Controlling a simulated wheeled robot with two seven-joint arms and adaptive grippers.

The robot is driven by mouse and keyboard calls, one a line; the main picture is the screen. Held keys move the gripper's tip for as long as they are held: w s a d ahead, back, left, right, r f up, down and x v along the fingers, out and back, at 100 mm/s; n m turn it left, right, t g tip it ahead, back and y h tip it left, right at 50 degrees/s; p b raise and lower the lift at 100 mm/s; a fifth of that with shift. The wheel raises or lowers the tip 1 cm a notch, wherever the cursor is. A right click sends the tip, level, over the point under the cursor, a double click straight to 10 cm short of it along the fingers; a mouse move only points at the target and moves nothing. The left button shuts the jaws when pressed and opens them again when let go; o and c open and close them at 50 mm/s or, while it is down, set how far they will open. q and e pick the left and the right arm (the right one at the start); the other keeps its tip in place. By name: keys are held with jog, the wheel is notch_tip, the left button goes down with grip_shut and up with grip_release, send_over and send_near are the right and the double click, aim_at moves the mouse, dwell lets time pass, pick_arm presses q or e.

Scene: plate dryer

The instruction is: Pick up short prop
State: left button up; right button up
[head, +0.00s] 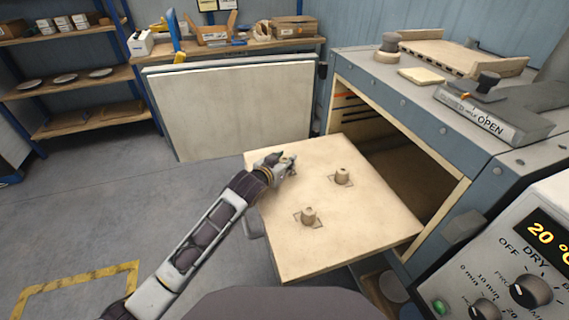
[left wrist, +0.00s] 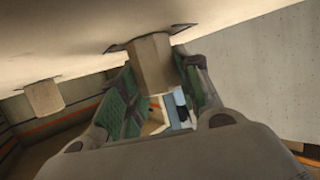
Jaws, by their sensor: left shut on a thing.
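My left gripper (head: 287,165) is at the far left corner of a pale wooden board (head: 345,240). In the left wrist view its green-padded fingers (left wrist: 158,78) are closed around a short tan prop (left wrist: 150,60). That prop's base meets a dark square mark on the board, and I see no clear gap there. In the head view the gripper mostly hides it. Two other tan props stand on the board on square marks: a front one (head: 309,216) and a back right one (head: 342,176). My right gripper is in neither view.
The board sticks out from the open dryer chamber (head: 405,165). A control panel (head: 510,270) is at the right. A large pale panel (head: 235,110) leans under the workbench behind. Shelves (head: 70,85) stand at the left. The floor (head: 90,210) on the left is clear.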

aim_at(285, 160)
pick_arm(q)
jog(key=shift+r, duration=0.15)
jog(key=shift+r, duration=0.6)
notch_tip(285, 160, up, 7)
jog(key=shift+f+p, duration=0.1)
jog(key=shift+p, duration=0.55)
jog(key=shift+r, duration=0.85)
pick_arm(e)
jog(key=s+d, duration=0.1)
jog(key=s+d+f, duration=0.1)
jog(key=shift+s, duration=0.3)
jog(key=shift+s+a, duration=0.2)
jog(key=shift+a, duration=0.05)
pick_arm(q)
jog(key=shift+r, duration=0.1)
